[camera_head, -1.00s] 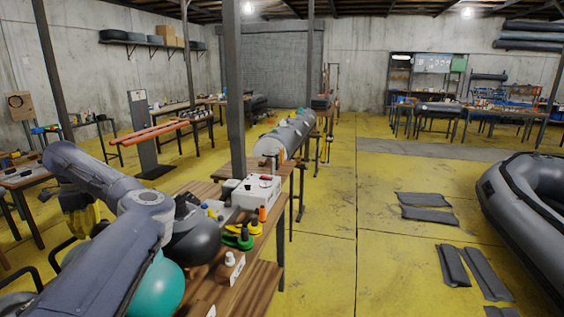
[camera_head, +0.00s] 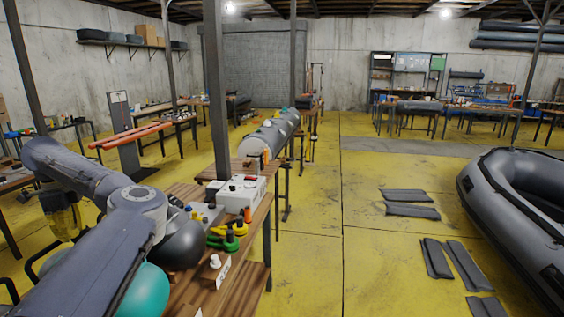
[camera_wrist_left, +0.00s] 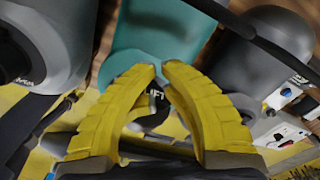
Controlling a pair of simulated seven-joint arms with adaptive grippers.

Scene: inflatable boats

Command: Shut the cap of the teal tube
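The teal tube (camera_head: 143,292) is a rounded, inflated shape at the lower left, partly hidden behind my left arm in the head view. It fills the upper middle of the left wrist view (camera_wrist_left: 150,35). Its cap cannot be made out in either view. My left gripper (camera_head: 62,217) has yellow fingers and hangs under my left arm. In the left wrist view its two curved fingers (camera_wrist_left: 160,66) point at the teal tube's lower edge. Their tips are close together with a narrow gap, and nothing clear is held. Contact with the tube cannot be told.
A dark grey tube (camera_head: 180,246) stands beside the teal one, on its right in the left wrist view (camera_wrist_left: 268,58). Orange, yellow and green items (camera_head: 236,230) and a white box (camera_head: 240,192) crowd the wooden bench (camera_head: 245,290). A post (camera_head: 217,90) rises behind the bench.

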